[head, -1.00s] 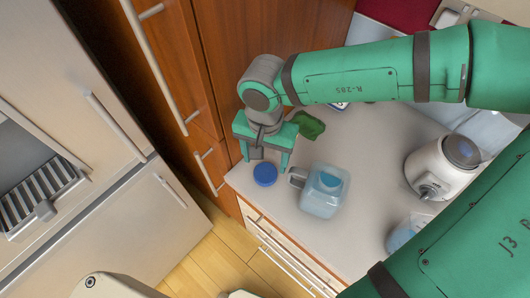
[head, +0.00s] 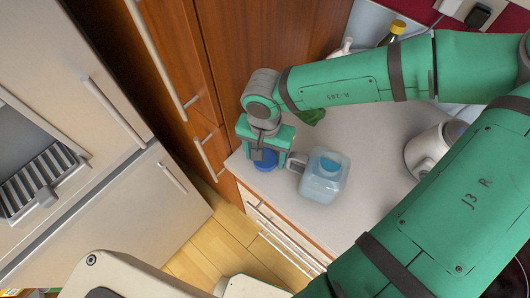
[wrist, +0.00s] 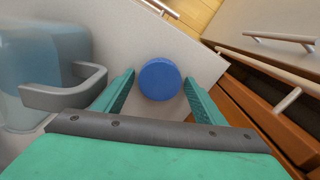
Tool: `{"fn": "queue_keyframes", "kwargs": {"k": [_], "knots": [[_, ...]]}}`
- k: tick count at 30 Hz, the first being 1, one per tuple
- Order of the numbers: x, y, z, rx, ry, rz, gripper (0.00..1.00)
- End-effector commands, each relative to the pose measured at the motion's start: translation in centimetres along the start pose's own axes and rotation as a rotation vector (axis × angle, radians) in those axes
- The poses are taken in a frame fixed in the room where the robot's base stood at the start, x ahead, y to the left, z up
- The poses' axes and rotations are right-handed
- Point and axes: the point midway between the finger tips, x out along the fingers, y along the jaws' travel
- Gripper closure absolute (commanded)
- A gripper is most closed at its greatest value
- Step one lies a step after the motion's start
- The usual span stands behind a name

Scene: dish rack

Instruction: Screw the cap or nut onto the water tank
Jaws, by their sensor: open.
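The blue cap (head: 264,163) lies on the counter near its front left corner, partly hidden by my gripper in the head view. In the wrist view the round blue cap (wrist: 160,79) sits between my two fingers, toward their tips. My gripper (head: 265,160) is open above the cap, with a finger on each side and clear gaps to it in the wrist view. The translucent blue water tank (head: 322,178) stands upright just right of my gripper. Its grey handle (wrist: 68,90) is close beside my left finger in the wrist view.
The grey-white counter (head: 375,160) ends at a front edge over drawers with bar handles. A tall wooden cabinet (head: 240,60) rises behind and left of my gripper.

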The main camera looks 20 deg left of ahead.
Motion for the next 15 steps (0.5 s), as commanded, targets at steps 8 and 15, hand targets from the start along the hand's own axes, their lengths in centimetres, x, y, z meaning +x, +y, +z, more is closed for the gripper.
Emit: {"fn": "queue_keyframes", "kwargs": {"k": [8,15], "knots": [[-0.02,-0.01,0.00,0.000,0.000,0.000,0.73],[-0.35,-0.01,-0.04,0.000,0.001,-0.001,0.74]]}}
